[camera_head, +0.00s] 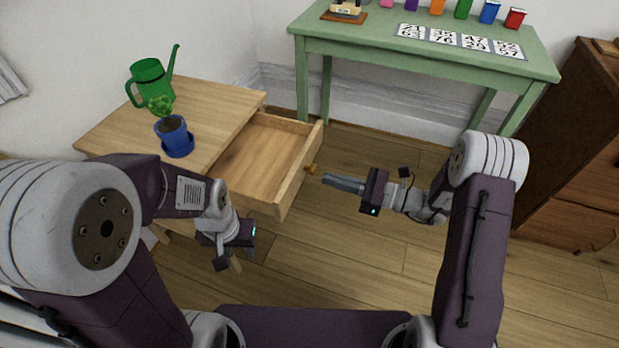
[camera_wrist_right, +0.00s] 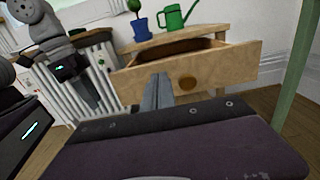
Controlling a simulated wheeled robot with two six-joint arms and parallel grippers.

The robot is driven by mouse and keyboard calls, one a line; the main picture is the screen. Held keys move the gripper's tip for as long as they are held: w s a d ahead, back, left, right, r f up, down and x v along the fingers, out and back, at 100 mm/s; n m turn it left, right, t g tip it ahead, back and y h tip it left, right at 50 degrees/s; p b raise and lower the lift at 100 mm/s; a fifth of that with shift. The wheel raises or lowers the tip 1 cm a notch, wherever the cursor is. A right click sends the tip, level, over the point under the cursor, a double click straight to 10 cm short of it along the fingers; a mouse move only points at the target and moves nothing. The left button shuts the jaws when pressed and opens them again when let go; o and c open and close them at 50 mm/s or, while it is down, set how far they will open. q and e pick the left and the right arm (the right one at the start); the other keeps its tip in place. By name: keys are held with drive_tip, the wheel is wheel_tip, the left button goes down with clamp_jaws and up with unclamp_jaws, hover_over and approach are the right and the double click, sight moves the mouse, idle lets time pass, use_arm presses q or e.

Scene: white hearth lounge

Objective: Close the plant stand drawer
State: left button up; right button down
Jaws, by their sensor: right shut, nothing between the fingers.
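The plant stand (camera_head: 228,98) is light wood. Its drawer (camera_head: 258,158) is pulled well out to the right and looks empty in the head view. A round knob (camera_head: 312,169) sits on the drawer front, which also shows in the right wrist view (camera_wrist_right: 225,68). My right gripper (camera_head: 328,178) is shut and empty, its fingertips close to the knob; I cannot tell whether they touch.
A green watering can (camera_head: 150,80) and a small plant in a blue pot (camera_head: 175,137) stand on the stand top. A green table (camera_head: 385,50) with coloured items stands behind. A brown cabinet (camera_head: 565,170) is at the right. Wooden floor (camera_head: 370,255) is clear between.

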sight(298, 170)
drive_tip(key=b+x, duration=0.2)
drive_tip(key=x, duration=0.3)
drive_tip(key=shift+w+a+f, duration=0.1)
drive_tip(key=shift+a, duration=0.25)
drive_tip(key=shift+w+a, duration=0.15)
drive_tip(key=shift+a, duration=0.2)
drive_tip(key=shift+a, duration=0.35)
drive_tip(key=x, duration=1.8)
drive_tip(key=shift+d+p, duration=0.1)
drive_tip(key=shift+p, duration=0.2)
drive_tip(key=shift+w+d, duration=0.1)
